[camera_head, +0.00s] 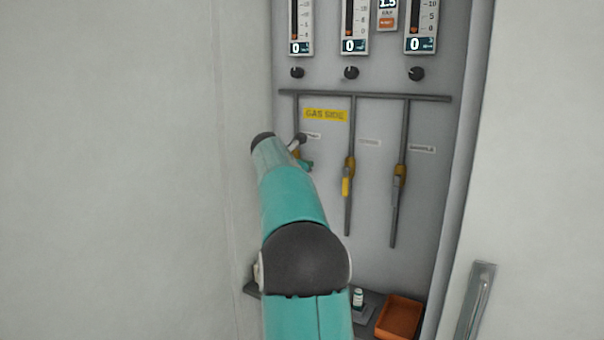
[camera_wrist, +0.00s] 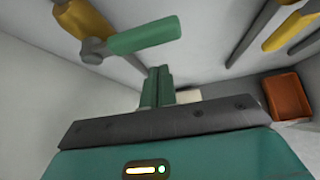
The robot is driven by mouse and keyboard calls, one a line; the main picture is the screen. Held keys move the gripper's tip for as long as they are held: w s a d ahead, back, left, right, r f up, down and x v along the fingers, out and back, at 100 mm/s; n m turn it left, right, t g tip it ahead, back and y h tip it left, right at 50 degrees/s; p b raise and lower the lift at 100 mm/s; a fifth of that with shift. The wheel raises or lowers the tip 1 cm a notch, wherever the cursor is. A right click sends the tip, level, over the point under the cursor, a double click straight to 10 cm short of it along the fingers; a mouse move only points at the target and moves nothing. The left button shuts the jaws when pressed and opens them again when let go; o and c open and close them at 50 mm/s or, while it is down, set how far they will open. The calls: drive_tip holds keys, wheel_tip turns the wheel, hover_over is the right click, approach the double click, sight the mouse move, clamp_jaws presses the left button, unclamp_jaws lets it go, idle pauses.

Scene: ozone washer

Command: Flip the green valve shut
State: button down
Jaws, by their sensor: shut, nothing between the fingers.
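The green valve handle (camera_wrist: 145,35) juts out to the right from a yellow valve body (camera_wrist: 84,18) in the wrist view, at an angle to its grey pipe. In the head view a bit of the green handle (camera_head: 307,165) shows beside the left pipe, mostly behind my arm. My gripper (camera_wrist: 158,74) has its green fingers together with nothing between them. In the wrist view the fingertips are just below the handle, with a small gap in the picture; I cannot tell the depth. My arm hides the gripper in the head view.
An orange tray (camera_head: 399,318) and a small bottle (camera_head: 358,298) stand on the shelf below. A wall is close on the left.

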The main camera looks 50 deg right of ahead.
drive_tip(key=w+v, duration=0.1)
drive_tip(key=v, duration=0.8)
drive_tip(key=shift+s+a+r, duration=0.2)
drive_tip(key=shift+a, duration=0.15)
drive_tip(key=shift+s, duration=0.1)
